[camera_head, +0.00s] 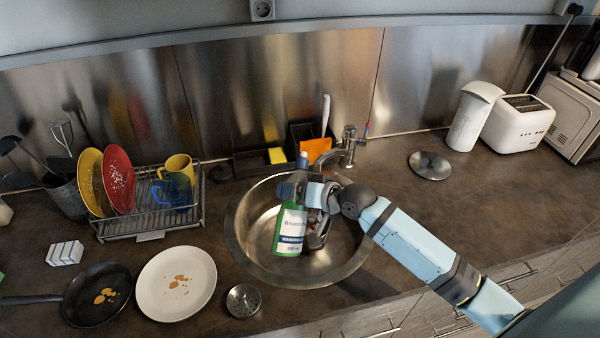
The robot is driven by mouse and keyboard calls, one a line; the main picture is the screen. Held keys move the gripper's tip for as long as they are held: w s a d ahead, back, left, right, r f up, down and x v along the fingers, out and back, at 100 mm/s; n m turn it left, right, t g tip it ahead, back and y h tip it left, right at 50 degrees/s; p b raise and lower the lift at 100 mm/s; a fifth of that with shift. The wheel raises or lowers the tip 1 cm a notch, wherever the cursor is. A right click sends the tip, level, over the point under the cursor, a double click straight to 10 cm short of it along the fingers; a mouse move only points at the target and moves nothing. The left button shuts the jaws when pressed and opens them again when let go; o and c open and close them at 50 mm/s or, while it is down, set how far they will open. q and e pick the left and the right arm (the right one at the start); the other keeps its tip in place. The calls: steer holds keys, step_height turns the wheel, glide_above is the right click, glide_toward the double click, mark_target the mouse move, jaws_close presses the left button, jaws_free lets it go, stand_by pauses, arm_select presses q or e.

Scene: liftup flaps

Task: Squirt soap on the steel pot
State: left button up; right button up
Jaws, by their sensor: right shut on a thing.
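My right gripper (296,188) is over the round steel sink (250,258), its arm coming in from the right. It is shut on a soap bottle (291,229), which has a green body, a white label and a blue top. The bottle hangs slightly tilted over the basin, and the gripper hides part of it. A dark, shiny metal thing (319,236) shows just right of the bottle, inside the sink. It may be the steel pot, but the arm and bottle hide much of it. My left gripper is not in view.
A dish rack (150,222) with plates and mugs stands at the left. A frying pan (98,292), a white plate (175,283) and a strainer (243,300) lie at the front left. The faucet (345,145) rises behind the sink. The counter right of the sink is mostly clear.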

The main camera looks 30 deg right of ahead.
steer(key=f+m+g+b, duration=0.1)
steer(key=f, duration=0.1)
steer(key=s+a+f+m+g+y+b, duration=0.1)
steer(key=f, duration=0.1)
steer(key=f+m+y+b, duration=0.1)
steer(key=shift+s+a+f+m+g, duration=0.15)
steer(key=shift+s+f+m+g, duration=0.15)
steer(key=shift+f+m+g, duration=0.1)
steer(key=shift+s+a+m+g+y+p, duration=0.1)
steer(key=shift+m+g+y+p, duration=0.2)
steer(key=shift+m+g, duration=0.1)
steer(key=m+g+y+p, duration=0.1)
steer(key=m+p, duration=0.1)
steer(key=p, duration=0.1)
steer(key=shift+w+d+f+m+g+y+p, duration=0.2)
steer(key=shift+f+m+g+y+p, duration=0.15)
steer(key=shift+m+g+y, duration=0.2)
steer(key=shift+f, duration=0.1)
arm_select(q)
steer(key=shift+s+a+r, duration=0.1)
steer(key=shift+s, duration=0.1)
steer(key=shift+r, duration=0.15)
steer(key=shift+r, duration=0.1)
